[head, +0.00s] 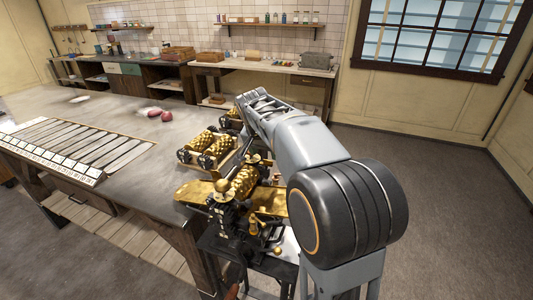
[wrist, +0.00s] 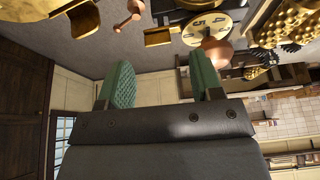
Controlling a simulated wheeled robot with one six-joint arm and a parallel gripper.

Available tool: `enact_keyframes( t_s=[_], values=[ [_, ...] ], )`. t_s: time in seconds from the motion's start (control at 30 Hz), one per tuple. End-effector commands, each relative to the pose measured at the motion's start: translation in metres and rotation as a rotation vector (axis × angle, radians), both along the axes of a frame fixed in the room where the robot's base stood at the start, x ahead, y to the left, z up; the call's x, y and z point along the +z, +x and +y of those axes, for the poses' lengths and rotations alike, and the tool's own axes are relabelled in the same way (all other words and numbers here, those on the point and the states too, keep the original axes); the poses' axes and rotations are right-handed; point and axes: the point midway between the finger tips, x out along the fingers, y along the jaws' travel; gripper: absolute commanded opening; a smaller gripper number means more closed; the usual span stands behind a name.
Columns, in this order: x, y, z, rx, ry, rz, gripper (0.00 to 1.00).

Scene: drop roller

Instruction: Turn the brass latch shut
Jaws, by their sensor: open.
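The brass and black roller machine (head: 226,212) stands on a dark stand by the table's corner in the head view, partly behind my arm. In the wrist view its brass parts hang along the top edge: a numbered brass disc (wrist: 208,27), a copper-coloured knob (wrist: 217,52), a brass piece (wrist: 158,38) and a bumpy brass roller (wrist: 286,24). I cannot tell which part is the latch. My gripper (wrist: 160,76) has two green-padded fingers spread apart with nothing between them. The knob is just past the right fingertip; I cannot tell whether they touch.
The grey table (head: 110,118) fills the left. It bears a tray of brass rollers (head: 205,148), a grooved rack (head: 75,147) and some red pieces (head: 158,113). Shelves and benches line the back wall. The floor at right is clear.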

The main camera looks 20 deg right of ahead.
Motion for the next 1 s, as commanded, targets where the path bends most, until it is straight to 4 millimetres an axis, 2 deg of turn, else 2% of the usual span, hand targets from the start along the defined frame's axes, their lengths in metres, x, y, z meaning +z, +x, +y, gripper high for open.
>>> enact_keyframes(
  t_s=[0.03, 0.23, 0.8, 0.9, 1.0],
  values=[
    [0.014, -0.001, 0.001, -0.002, -0.001, -0.002, 0.60],
    [0.033, -0.006, 0.002, -0.012, -0.002, 0.006, 0.60],
    [0.034, -0.007, 0.008, -0.001, -0.003, 0.012, 0.60],
    [0.034, -0.018, 0.013, 0.038, 0.001, 0.016, 0.60],
    [0.031, -0.045, 0.027, 0.145, 0.007, 0.023, 0.60]
  ],
)
